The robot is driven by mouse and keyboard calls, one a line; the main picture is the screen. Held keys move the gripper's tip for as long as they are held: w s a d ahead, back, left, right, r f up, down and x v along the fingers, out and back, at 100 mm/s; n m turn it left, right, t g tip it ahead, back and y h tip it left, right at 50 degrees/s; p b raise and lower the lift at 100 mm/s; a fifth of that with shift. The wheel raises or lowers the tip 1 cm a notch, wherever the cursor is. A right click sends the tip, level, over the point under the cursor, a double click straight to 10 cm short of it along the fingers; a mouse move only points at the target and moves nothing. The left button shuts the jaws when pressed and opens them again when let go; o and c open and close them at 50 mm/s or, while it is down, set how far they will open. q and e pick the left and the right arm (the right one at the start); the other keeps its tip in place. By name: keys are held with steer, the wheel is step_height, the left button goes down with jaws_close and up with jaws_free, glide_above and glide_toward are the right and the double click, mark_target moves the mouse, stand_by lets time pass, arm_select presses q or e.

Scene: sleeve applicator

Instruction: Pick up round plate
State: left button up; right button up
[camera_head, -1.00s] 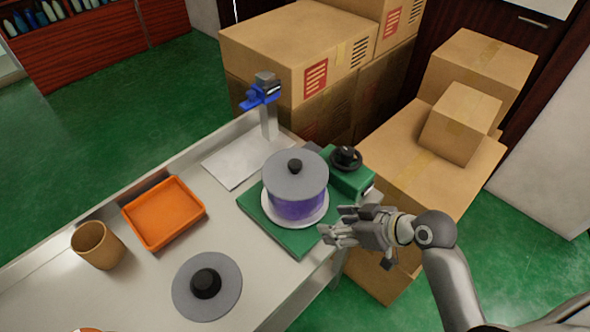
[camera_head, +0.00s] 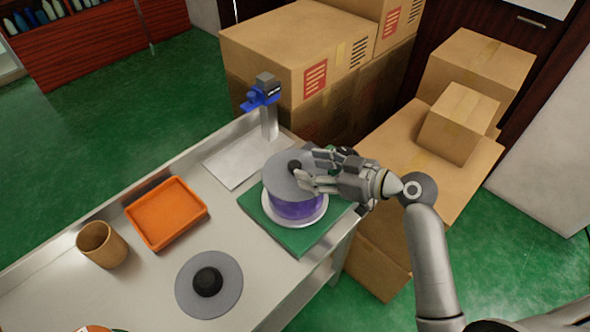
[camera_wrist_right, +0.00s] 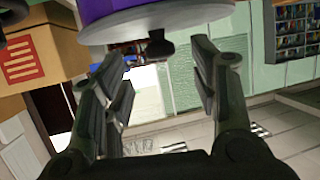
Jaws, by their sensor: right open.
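A grey round plate with a black knob (camera_head: 280,178) lies on top of a purple cylinder (camera_head: 296,207), which stands on a white disc and green base (camera_head: 256,215). My right gripper (camera_head: 309,169) is open at this plate's knob, its fingers reaching in from the right and hiding part of the plate. In the right wrist view the plate (camera_wrist_right: 195,22) is at the top, its knob (camera_wrist_right: 160,48) in front of and between the open fingers (camera_wrist_right: 162,78), apart from them. A second grey round plate (camera_head: 226,270) with a black knob lies on the table at the front.
The metal table (camera_head: 130,275) also holds an orange tray (camera_head: 166,212) and a brown cup (camera_head: 101,245). A blue clamp on a post (camera_head: 262,95) stands at the back edge. Cardboard boxes (camera_head: 290,50) stand behind and to the right of the table.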

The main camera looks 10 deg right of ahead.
mark_target(296, 165)
steer(key=p+x, duration=0.1)
steer(key=x, duration=0.3)
steer(key=shift+w+a, duration=0.2)
steer(key=shift+a, duration=0.05)
steer(key=shift+d, duration=0.1)
steer(key=shift+r, duration=0.1)
jaws_close()
